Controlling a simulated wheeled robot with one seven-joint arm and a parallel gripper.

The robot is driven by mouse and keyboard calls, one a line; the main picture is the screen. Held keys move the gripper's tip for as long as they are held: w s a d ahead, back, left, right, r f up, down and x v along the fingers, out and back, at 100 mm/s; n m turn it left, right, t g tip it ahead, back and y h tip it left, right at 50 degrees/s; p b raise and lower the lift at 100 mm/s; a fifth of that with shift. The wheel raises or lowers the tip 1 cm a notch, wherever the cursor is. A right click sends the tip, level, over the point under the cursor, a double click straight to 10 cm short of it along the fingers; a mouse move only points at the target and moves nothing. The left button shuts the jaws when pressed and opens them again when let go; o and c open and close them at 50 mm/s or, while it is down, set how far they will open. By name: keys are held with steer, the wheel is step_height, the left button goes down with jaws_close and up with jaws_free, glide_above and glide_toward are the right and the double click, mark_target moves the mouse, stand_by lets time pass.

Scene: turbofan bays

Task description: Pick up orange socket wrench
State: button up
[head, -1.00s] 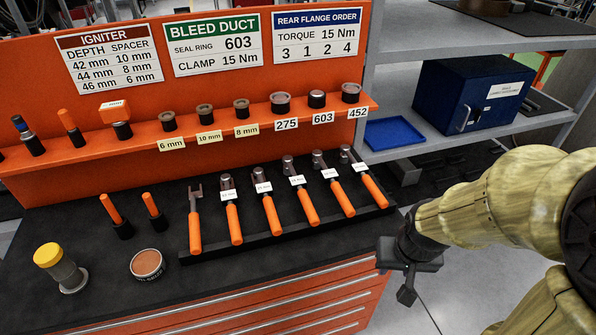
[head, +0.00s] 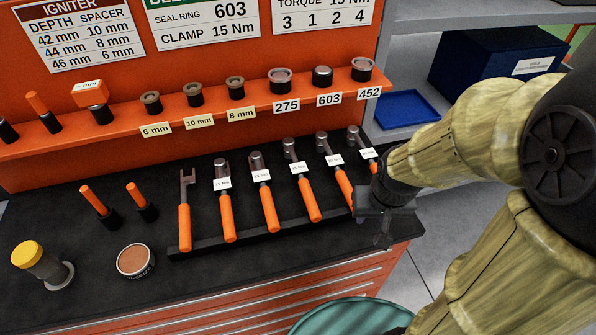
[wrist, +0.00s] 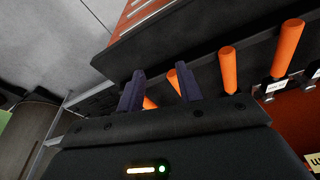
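Several orange-handled wrenches lie in a row on a black tray (head: 215,246) on the bench. The leftmost has a forked head (head: 185,215); the others have round socket heads and white labels, such as the socket wrench (head: 305,190) in mid-row. I cannot tell which one the task means. My gripper (head: 384,236) is at the tray's right end, and my arm partly hides the rightmost wrench (head: 368,158). In the wrist view my gripper (wrist: 160,88) has its two dark fingers apart, with orange handles (wrist: 229,70) beyond and to the right. Nothing is seen held.
An orange shelf (head: 215,113) with sockets and spacers stands behind the tray. On the bench's left are two orange-handled tools, a yellow-capped container (head: 42,262) and a round tin (head: 134,261). A blue tray (head: 408,108) and a blue box (head: 490,65) sit on the grey rack.

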step_height(320, 180, up, 6)
steer(key=r+n+g+h+p, duration=0.1)
steer(key=n+g+h+p, duration=0.15)
steer(key=p, duration=0.35)
glide_above(305, 192)
steer(key=s+a, duration=0.1)
steer(key=a, duration=0.3)
steer(key=shift+d+f+n+t, duration=0.15)
steer(key=shift+f+n+t, duration=0.1)
steer(key=shift+n+t, duration=0.1)
steer(key=p+x, duration=0.1)
steer(key=x, duration=0.5)
steer(key=p+x, duration=0.1)
steer(key=x, duration=0.5)
steer(key=shift+w+d, duration=0.1)
steer(key=shift+d, duration=0.15)
steer(key=shift+f, duration=0.2)
